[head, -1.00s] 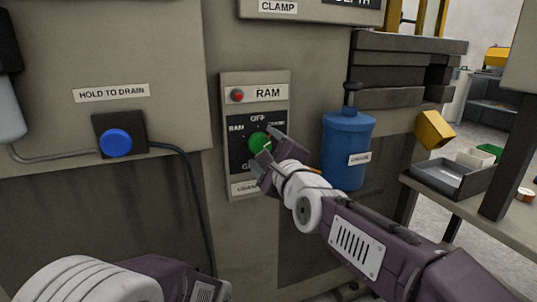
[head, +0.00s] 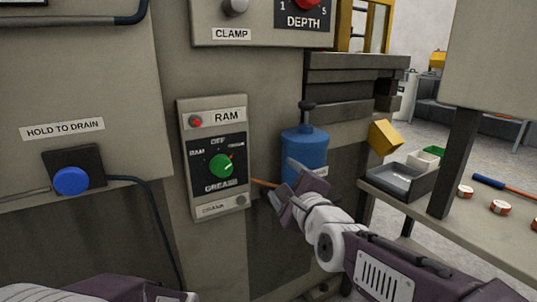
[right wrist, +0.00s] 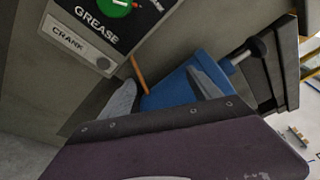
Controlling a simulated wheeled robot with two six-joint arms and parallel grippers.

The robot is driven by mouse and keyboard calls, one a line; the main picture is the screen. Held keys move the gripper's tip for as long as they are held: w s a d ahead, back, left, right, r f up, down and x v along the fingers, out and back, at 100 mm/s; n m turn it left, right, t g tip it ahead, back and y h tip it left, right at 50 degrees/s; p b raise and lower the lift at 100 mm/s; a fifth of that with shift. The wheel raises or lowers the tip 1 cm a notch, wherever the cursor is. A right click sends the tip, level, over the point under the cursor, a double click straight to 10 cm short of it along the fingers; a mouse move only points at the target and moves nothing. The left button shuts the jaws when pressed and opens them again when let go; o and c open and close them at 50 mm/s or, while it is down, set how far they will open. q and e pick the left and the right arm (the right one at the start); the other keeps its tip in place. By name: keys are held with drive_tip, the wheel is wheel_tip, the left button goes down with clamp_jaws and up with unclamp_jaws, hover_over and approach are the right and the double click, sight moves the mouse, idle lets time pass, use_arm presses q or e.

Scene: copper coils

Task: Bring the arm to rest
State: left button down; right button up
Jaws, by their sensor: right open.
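My right gripper (head: 283,183) is open and empty, in front of the machine, to the right of and below the green knob (head: 220,166) on the RAM panel (head: 213,203). It is apart from the knob. In the right wrist view its two fingers (right wrist: 165,92) stand apart, with the blue canister (right wrist: 180,88) behind them. The canister (head: 304,147) is partly hidden by the gripper in the head view. A purple and grey part of my left arm (head: 95,290) shows at the bottom left; its gripper is out of frame.
A blue HOLD TO DRAIN button (head: 71,181) with a dark cable is at the left. A side bench (head: 450,225) at the right carries a grey tray (head: 402,183), copper coils (head: 500,207) and a tool with a blue handle (head: 488,182). A yellow block (head: 383,137) is near the canister.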

drive_tip(key=s+d+f+n+g+h+p, duration=0.2)
drive_tip(key=d+f+g, duration=0.1)
drive_tip(key=d+f, duration=0.45)
drive_tip(key=s+d+f+n+g+h+p, duration=0.2)
drive_tip(key=d+f+g+h, duration=0.1)
drive_tip(key=d+f, duration=0.5)
drive_tip(key=s+d+f+n+g, duration=0.2)
drive_tip(key=s+f+n+g, duration=0.2)
drive_tip(key=s+f+n, duration=0.4)
drive_tip(key=s+d+f+n+g, duration=0.1)
drive_tip(key=s+f+n+g, duration=0.4)
drive_tip(key=s, duration=0.6)
use_arm(q)
wheel_tip(320, 180, up, 45)
drive_tip(key=p, duration=3.9)
use_arm(e)
wheel_tip(320, 180, up, 38)
drive_tip(key=n, duration=0.2)
drive_tip(key=shift+n+t+h, duration=0.3)
drive_tip(key=shift+h, duration=0.1)
drive_tip(key=shift+d+f, duration=0.1)
drive_tip(key=shift+f, duration=0.05)
